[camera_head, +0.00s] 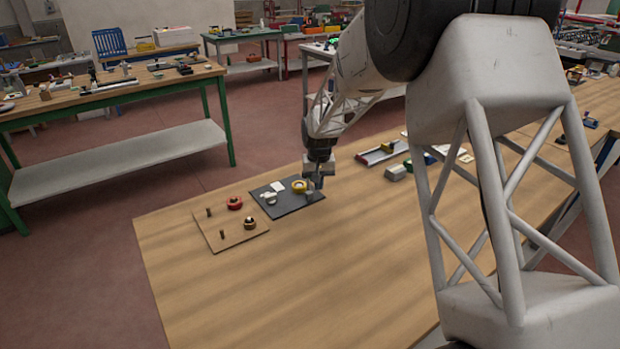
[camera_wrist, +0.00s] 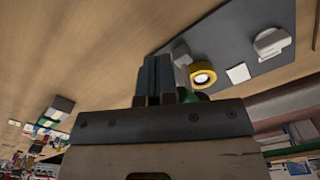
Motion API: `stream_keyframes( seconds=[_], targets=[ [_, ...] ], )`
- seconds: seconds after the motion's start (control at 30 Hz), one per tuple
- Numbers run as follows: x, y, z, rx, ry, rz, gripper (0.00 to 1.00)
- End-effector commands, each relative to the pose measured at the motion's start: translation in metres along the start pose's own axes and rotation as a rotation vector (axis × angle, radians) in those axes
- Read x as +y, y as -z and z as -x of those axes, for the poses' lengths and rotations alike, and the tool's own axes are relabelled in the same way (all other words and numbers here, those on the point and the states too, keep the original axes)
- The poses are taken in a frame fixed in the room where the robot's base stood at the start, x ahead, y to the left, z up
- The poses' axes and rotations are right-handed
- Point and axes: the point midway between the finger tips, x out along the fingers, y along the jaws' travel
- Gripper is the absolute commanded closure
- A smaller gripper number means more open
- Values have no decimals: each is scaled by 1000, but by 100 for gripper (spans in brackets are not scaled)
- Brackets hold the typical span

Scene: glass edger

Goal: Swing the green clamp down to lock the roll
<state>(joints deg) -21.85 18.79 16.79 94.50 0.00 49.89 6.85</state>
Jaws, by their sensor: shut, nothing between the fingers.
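A yellow roll (camera_head: 300,186) with a pale centre sits on a dark grey plate (camera_head: 290,207) on the wooden bench. In the wrist view the roll (camera_wrist: 203,75) lies just right of my fingers. A small bit of green (camera_wrist: 203,95) shows below the roll, partly behind my gripper body; it may be the clamp, but its pose is hidden. My gripper (camera_head: 318,183) is at the plate's right edge, close to the roll. In the wrist view my gripper (camera_wrist: 157,62) is shut and empty. I cannot tell whether it touches anything.
White pieces (camera_head: 277,187) lie on the plate left of the roll. A red-edged tray (camera_head: 378,154) and grey blocks are to the right. The front of the bench is bare.

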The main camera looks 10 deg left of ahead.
Motion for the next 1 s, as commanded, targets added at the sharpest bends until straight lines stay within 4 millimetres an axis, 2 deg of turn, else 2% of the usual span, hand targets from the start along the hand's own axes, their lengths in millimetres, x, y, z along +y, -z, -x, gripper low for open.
stream_keyframes(
  seconds=[1.0],
  targets=[
    [-5, 8, -1, -1, 0, 0, 100]
  ],
)
